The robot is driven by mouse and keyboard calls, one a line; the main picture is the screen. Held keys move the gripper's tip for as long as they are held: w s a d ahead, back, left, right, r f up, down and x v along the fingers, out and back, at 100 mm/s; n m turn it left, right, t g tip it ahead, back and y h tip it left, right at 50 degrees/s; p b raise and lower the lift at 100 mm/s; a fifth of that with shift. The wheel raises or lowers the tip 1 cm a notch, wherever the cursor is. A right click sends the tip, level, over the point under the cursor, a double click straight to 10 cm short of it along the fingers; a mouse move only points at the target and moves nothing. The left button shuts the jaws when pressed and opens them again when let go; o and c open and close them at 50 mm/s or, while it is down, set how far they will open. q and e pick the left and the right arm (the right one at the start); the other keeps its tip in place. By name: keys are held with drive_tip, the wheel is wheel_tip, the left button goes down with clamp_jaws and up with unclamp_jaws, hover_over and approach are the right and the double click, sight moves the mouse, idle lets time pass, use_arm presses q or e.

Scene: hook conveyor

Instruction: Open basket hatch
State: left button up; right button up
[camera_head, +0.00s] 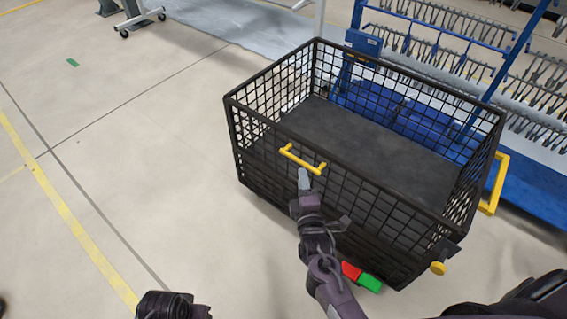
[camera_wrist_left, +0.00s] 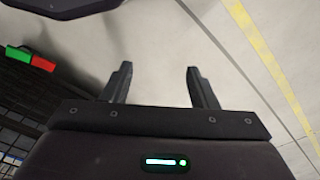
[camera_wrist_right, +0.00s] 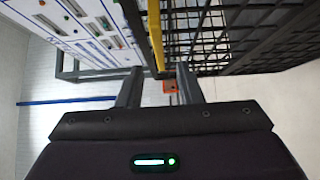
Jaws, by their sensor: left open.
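The black wire-mesh basket (camera_head: 400,219) stands in the middle of the head view. A yellow handle (camera_head: 301,159) is on its near side, just below the top rim. My left gripper (camera_wrist_left: 158,85) is open and empty over bare floor. In the head view only part of the left arm shows, at the bottom edge.
A red block (camera_head: 350,270) and a green block (camera_head: 370,282) show low at the basket's near side. A larger yellow handle (camera_head: 495,184) is on the right side. A blue frame with hooks (camera_head: 460,60) stands behind. The floor at left (camera_head: 130,170) is clear.

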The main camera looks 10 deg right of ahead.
sight(300, 164)
drive_tip(key=w, duration=0.4)
drive_tip(key=w+d+b, duration=0.1)
drive_tip(key=w, duration=0.1)
use_arm(q)
drive_tip(key=shift+s+d+r, duration=0.15)
drive_tip(key=shift+s+r, duration=0.05)
drive_tip(key=shift+r, duration=1.05)
drive_tip(key=shift+s+d+r, duration=0.1)
drive_tip(key=shift+s+r, duration=0.1)
drive_tip(key=shift+r, duration=1.05)
use_arm(e)
drive_tip(key=shift+w, duration=0.65)
clamp_jaws()
